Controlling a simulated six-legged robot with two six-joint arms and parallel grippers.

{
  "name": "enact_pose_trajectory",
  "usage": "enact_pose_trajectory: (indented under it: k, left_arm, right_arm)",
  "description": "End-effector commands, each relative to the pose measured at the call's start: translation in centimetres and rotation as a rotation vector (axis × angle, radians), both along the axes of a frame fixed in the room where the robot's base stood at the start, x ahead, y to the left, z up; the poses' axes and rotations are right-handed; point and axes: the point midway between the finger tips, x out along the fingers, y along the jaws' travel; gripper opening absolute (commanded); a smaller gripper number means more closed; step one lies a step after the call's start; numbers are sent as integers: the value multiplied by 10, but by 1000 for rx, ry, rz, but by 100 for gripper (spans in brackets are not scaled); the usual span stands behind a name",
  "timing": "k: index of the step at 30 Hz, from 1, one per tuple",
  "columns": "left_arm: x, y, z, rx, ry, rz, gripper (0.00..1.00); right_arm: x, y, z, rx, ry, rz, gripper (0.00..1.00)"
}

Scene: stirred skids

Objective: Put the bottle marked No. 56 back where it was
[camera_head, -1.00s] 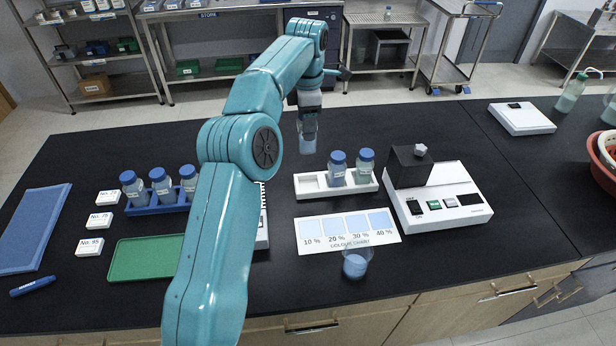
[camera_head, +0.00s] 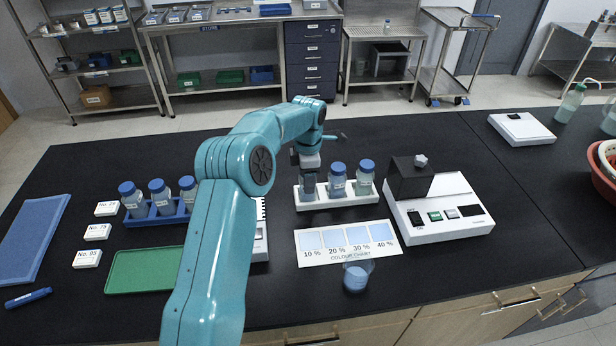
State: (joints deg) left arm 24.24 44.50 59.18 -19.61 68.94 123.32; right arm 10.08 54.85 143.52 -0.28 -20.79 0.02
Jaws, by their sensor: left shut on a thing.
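My left gripper (camera_head: 309,173) is shut on a bottle (camera_head: 308,187) at the left end of the white rack (camera_head: 345,202). The bottle is upright, its top hidden by the gripper. I cannot tell whether it rests in the slot or hangs just over it. Two blue-capped bottles, one in the middle (camera_head: 337,184) and one at the right (camera_head: 365,180), stand in the same rack. Three more blue-capped bottles stand in a blue rack (camera_head: 141,221) on the left. The bottle numbers are too small to read. My right gripper is not in view.
Number cards (camera_head: 97,232), a green tray (camera_head: 145,272) and a blue mat (camera_head: 32,235) are left.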

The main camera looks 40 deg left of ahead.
Motion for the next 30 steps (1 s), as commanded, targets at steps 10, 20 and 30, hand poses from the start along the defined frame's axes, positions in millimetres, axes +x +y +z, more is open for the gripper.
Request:
enact_pose_trajectory:
  k: [10, 20, 30]
  left_arm:
    - [0, 0, -3, -1, 1, 0, 77]
    - [1, 0, 9, 1, -3, 0, 77]
    - [1, -1, 85, 0, -4, -1, 77]
  right_arm:
    - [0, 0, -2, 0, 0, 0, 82]
    - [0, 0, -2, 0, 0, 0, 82]
    - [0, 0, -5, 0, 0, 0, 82]
